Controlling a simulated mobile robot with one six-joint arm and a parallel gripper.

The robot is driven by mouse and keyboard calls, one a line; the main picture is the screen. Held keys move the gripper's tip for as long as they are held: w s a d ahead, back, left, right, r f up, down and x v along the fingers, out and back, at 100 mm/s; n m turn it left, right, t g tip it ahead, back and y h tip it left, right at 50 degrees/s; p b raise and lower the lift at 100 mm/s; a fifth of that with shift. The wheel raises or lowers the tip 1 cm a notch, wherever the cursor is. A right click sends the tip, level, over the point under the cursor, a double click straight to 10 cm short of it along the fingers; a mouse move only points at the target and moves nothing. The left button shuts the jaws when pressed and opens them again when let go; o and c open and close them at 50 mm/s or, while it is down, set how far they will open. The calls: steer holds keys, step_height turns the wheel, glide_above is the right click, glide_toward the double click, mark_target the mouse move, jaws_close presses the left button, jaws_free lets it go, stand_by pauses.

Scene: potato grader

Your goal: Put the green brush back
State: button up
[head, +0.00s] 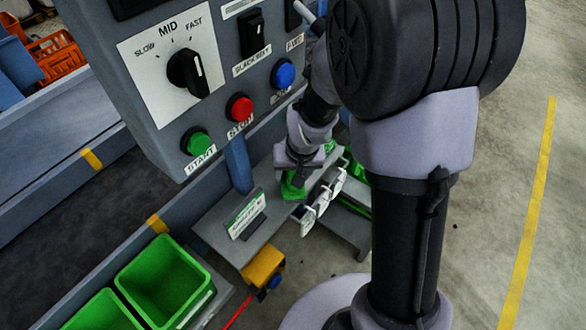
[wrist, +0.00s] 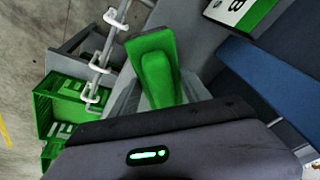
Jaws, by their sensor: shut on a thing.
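The green brush (wrist: 152,58) is in the middle of the wrist view, between the grey fingers of my gripper (wrist: 158,88). My gripper is shut on it. In the head view my gripper (head: 297,170) points down over a grey shelf, with the green brush (head: 292,188) below it. I cannot tell whether the brush touches the shelf. A rail with white hooks (head: 322,202) stands beside the brush on the right; the hooks also show at the left of the wrist view (wrist: 104,52). My arm hides part of the shelf.
A control panel (head: 165,110) with knob and buttons stands close left of my arm. A small sign (head: 247,214) stands on the grey shelf (head: 214,222). Green bins (head: 168,285) and a yellow box (head: 263,266) are lower left. Green crates (wrist: 62,106) lie beyond the hooks. Floor on the right is clear.

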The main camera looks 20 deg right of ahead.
steer(key=shift+s+r, duration=0.15)
steer(key=shift+s, duration=0.05)
steer(key=o, duration=1.6)
steer(key=shift+r+p, duration=0.25)
steer(key=shift+p, duration=0.05)
steer(key=a+p+v, duration=0.1)
steer(key=p+v, duration=0.4)
steer(key=v, duration=1.1)
steer(key=s+a+r+m+t+y, duration=0.1)
steer(key=s+a+r+m+t, duration=0.1)
steer(key=s+r, duration=0.9)
steer(key=s+a, duration=0.1)
steer(key=s, duration=0.2)
steer(key=shift+s+a+t, duration=0.35)
steer(key=shift+t, duration=0.05)
